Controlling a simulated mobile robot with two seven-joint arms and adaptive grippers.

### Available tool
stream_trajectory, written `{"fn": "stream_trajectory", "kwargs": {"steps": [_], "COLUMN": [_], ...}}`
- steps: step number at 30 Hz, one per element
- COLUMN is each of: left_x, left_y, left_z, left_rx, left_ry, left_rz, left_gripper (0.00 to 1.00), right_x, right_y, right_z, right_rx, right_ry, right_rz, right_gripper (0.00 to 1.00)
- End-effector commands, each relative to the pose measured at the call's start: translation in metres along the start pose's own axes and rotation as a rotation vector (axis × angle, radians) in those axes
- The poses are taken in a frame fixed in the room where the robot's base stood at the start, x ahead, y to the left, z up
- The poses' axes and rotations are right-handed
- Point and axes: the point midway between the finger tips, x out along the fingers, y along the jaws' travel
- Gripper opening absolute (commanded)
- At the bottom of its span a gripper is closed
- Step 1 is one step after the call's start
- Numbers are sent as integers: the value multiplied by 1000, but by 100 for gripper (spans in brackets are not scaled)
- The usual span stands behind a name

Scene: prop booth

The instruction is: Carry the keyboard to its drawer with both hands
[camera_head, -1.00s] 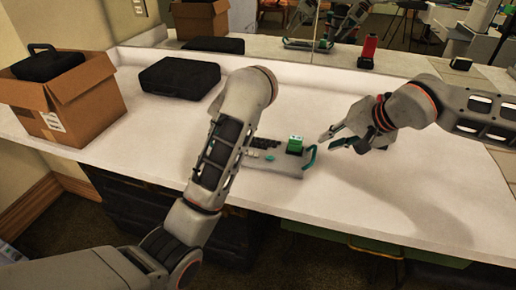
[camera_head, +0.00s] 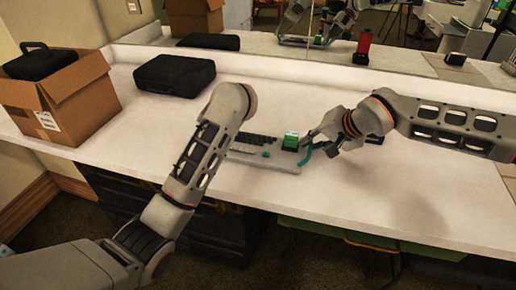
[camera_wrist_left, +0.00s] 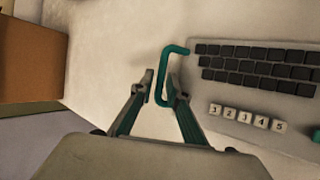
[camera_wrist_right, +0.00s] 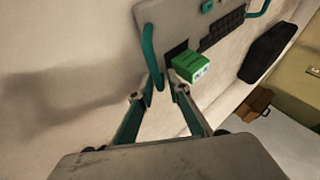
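The keyboard (camera_head: 248,154) is a grey board with dark keys and a teal handle at each end, lying on the white counter. In the left wrist view its left handle (camera_wrist_left: 164,75) stands between the fingers of my left gripper (camera_wrist_left: 161,82), which are apart with gaps showing. In the head view the left gripper is hidden behind its own arm. My right gripper (camera_head: 313,143) is at the right handle (camera_head: 306,155). In the right wrist view its fingers (camera_wrist_right: 164,85) are apart, with the handle (camera_wrist_right: 149,50) reaching between them. No drawer is clearly recognisable.
A green block (camera_wrist_right: 192,66) sits on the keyboard's right part. A black case (camera_head: 177,75) lies behind, and an open cardboard box (camera_head: 85,101) holding a black case stands at the left. The counter's front right is clear. A mirror runs along the back.

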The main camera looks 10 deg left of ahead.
Motion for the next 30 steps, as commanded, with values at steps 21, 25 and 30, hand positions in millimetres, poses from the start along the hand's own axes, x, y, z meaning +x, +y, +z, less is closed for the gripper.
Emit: {"fn": "stream_trajectory", "kwargs": {"steps": [21,25,30], "left_x": [2,0,-9], "left_y": [0,2,9], "left_z": [0,2,6], "left_rx": [0,-2,-7], "left_ry": [0,-4,-15], "left_rz": [-1,2,7], "left_gripper": [0,0,0], "right_x": [2,0,-9], "right_y": [0,-2,-8], "right_z": [0,-2,-6], "right_rx": [0,-1,-6], "right_ry": [0,3,13], "right_rz": [1,-2,-5], "right_gripper": [0,0,0]}}
